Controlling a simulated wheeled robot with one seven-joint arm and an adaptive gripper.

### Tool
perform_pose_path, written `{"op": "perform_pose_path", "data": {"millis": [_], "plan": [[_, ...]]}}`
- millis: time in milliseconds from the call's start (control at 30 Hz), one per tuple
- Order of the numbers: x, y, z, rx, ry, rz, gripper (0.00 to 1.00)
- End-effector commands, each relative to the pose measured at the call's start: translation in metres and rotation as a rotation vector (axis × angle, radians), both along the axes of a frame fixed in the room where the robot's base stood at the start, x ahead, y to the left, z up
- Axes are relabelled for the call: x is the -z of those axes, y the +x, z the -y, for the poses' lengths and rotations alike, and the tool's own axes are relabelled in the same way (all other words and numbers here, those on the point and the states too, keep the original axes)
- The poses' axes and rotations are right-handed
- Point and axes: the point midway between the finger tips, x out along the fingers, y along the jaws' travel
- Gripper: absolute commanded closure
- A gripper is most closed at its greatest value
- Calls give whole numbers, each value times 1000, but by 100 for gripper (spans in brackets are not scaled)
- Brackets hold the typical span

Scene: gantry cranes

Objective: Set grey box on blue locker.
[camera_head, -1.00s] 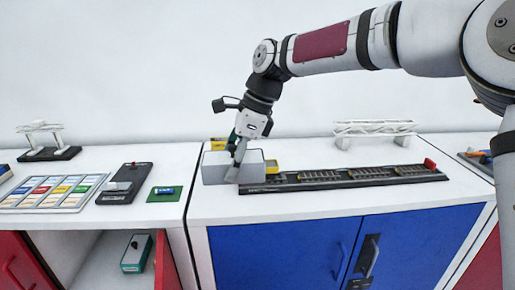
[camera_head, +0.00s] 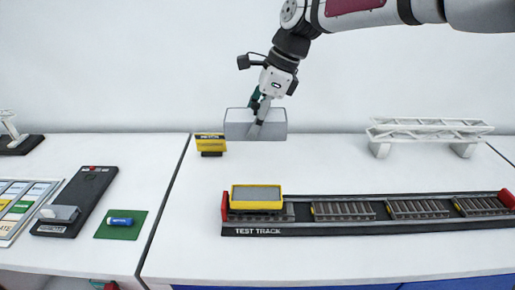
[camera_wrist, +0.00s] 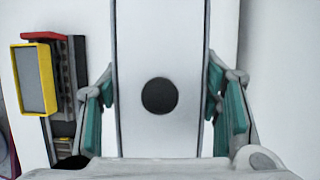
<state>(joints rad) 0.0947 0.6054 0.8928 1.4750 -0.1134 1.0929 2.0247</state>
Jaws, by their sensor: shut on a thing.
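The grey box (camera_head: 238,124) is a plain block held up in front of the back wall, above the white top of the blue locker (camera_head: 300,258). Only a thin strip of the locker's blue front shows at the bottom edge. My gripper (camera_head: 259,122) is shut on the box from above. In the wrist view the box (camera_wrist: 160,45) is a pale slab with a dark round spot, between my gripper's teal finger pads (camera_wrist: 160,110). The exact gap between box and locker top cannot be told.
A black test track (camera_head: 340,228) with a yellow wagon (camera_head: 256,205) lies across the locker top. A small yellow block (camera_head: 210,143) stands behind it, and a white gantry (camera_head: 430,130) at the back right. The top between them is clear.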

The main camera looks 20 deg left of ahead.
Motion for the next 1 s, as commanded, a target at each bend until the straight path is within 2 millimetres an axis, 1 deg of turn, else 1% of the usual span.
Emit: {"op": "perform_pose_path", "data": {"millis": [100,200,467,667,733,1000], "plan": [[21,-2,0,-1,1,-3,86],[35,-2,0,-1,1,-2,86],[54,-1,0,-1,2,1,86],[79,-1,0,0,2,0,86],[82,-1,-1,0,2,2,86],[84,0,-1,0,2,3,86]]}}
